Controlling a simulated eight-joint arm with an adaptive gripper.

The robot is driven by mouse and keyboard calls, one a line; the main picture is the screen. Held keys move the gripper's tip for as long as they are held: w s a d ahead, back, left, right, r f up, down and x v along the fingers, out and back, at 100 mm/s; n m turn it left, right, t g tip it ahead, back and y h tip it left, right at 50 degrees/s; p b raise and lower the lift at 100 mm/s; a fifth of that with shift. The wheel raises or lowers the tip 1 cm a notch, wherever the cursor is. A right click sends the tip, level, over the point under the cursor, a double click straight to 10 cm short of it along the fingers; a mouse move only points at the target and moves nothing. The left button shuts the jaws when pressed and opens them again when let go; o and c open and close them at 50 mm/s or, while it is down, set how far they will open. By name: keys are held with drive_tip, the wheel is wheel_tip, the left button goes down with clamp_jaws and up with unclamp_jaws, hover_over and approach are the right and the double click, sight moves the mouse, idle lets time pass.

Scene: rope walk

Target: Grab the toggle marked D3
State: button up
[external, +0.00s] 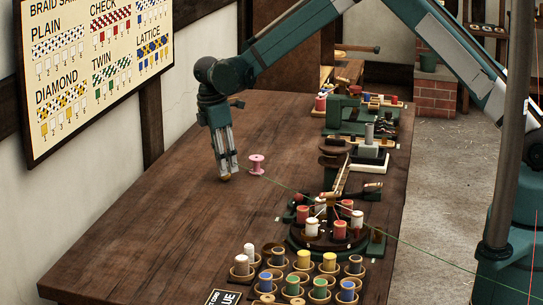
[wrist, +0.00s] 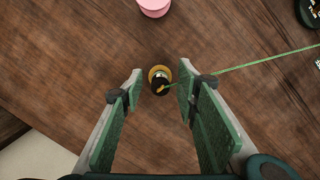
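A small toggle-like piece (wrist: 160,75), yellow-brown with a dark end, lies on the wooden table in the wrist view. A green cord runs from it to the right. I cannot read any D3 mark on it. In the external view only a bit of yellow-brown (external: 226,178) shows at my fingertips. My gripper (wrist: 163,88) is open, pointing down, with one finger on each side of the piece. No contact between fingers and piece shows. In the external view my gripper (external: 226,170) is low over the table, left of the pink spool.
The pink spool (external: 257,164) stands close by on the right. Several cupped spools (external: 292,285) fill the near edge. The table's left part is clear.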

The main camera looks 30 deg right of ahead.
drive_tip(key=shift+d+f, duration=0.1)
drive_tip(key=shift+f, duration=0.35)
drive_tip(key=c, duration=1)
